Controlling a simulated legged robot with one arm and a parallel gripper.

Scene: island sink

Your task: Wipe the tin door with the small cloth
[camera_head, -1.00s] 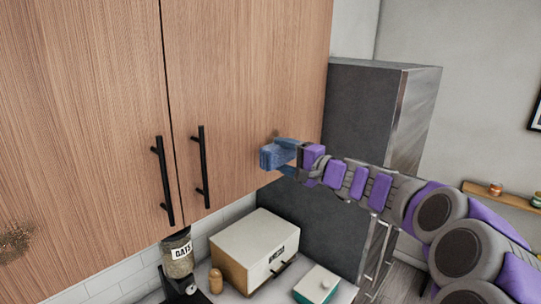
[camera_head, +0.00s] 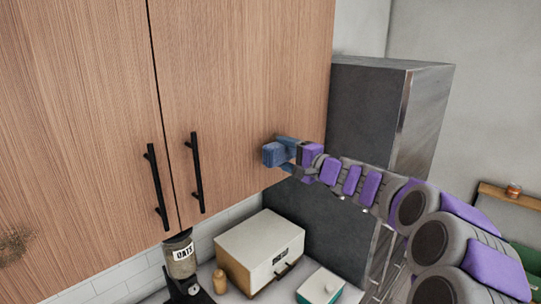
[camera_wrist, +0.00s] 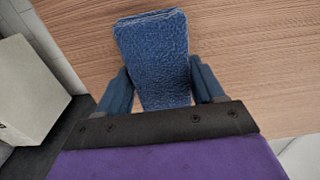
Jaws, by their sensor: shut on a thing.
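The small cloth (camera_head: 272,154) is a folded blue, textured pad. My gripper (camera_head: 284,156) is shut on it, with one finger on either side, as the wrist view also shows for the cloth (camera_wrist: 155,60). The cloth is at the lower right of the right wooden cabinet door (camera_head: 245,80), at or very near its face; I cannot tell if it touches. The left wooden door (camera_head: 75,110) has a dark brown stain (camera_head: 14,246) low at the left. A cream box with wooden sides (camera_head: 262,243) stands below on the counter. No door is clearly marked as tin.
Black bar handles (camera_head: 157,187) (camera_head: 197,172) stick out from both doors. A tall dark grey fridge-like cabinet (camera_head: 370,110) stands right of the doors.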

